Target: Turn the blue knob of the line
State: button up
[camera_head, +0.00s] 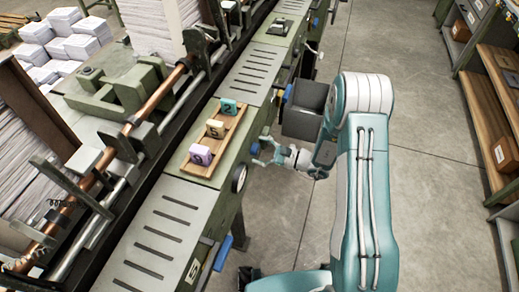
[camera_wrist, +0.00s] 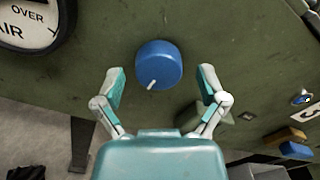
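The round blue knob (camera_wrist: 159,65) sits on the green side panel of the line, with a white pointer mark toward its lower left in the wrist view. It also shows small in the head view (camera_head: 255,149). My gripper (camera_wrist: 162,82) is open, with one teal-padded finger on each side of the knob. Gaps show between the knob and both fingers. In the head view my gripper (camera_head: 264,151) is at the side of the line, close to the knob. Nothing is held.
A round dial (camera_wrist: 30,22) with lettering is left of the knob. A blue handle (camera_head: 222,253) sticks out lower on the line. A wooden board (camera_head: 208,143) with numbered blocks lies on top. Shelves (camera_head: 490,110) stand at right, with clear floor (camera_head: 430,180) between.

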jog(key=v, duration=1.2)
dwell(1.8)
jog(key=w+a+m, duration=0.1)
jog(key=a, duration=0.2)
jog(key=w+a+m, duration=0.1)
jog(key=a, duration=0.3)
jog(key=w+a+m+g, duration=0.1)
jog(key=w+a, duration=0.1)
jog(key=a, duration=0.2)
jog(key=shift+a+r+m, duration=0.15)
jog(key=shift+a+m, duration=0.1)
jog(key=shift+m, duration=0.05)
